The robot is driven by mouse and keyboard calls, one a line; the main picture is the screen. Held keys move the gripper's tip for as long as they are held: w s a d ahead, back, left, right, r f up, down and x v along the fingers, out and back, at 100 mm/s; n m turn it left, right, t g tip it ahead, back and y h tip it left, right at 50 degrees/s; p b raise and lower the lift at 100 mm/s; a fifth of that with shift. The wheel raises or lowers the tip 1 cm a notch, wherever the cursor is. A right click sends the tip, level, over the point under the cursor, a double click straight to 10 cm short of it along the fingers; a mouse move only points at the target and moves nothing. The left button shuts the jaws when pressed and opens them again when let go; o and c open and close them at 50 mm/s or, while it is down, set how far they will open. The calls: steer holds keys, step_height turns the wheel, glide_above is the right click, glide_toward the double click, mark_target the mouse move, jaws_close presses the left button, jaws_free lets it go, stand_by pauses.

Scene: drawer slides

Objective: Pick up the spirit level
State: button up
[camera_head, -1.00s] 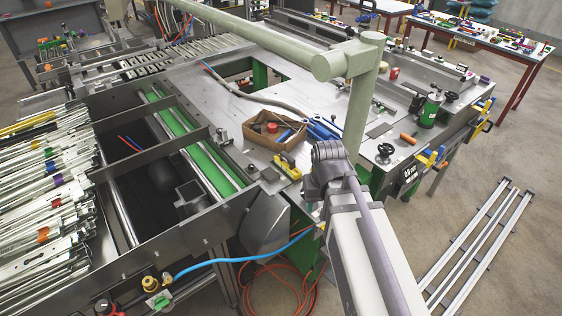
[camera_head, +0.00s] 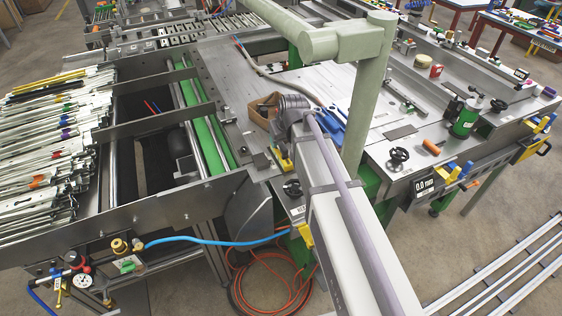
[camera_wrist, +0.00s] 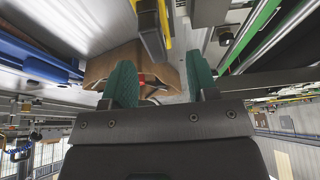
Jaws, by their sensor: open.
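A small yellow object (camera_head: 284,162), perhaps the spirit level, is on the metal bench beside the cardboard box, partly hidden by my arm in the head view. In the wrist view, a yellow bar (camera_wrist: 163,20) at the top edge, beyond the box, may be the same object; I cannot tell for sure. My gripper (camera_wrist: 161,84) has two teal fingertips set wide apart with nothing held between them. The box shows behind and between the fingers. In the head view my arm hides the gripper.
The open cardboard box (camera_head: 262,113) holds a red item, seen in the wrist view. Blue-handled tools (camera_head: 330,128) lie right of it. A black handwheel (camera_head: 399,155) stands further right. Green rails (camera_head: 203,125) run at the left. The bench middle is mostly clear.

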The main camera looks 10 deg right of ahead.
mark_target(282, 144)
steer(key=b+x, duration=0.5)
steer(key=shift+d+f, duration=0.2)
steer(key=shift+f, duration=0.05)
steer(key=shift+r+p, duration=0.25)
steer(key=shift+p, duration=0.05)
jaws_close()
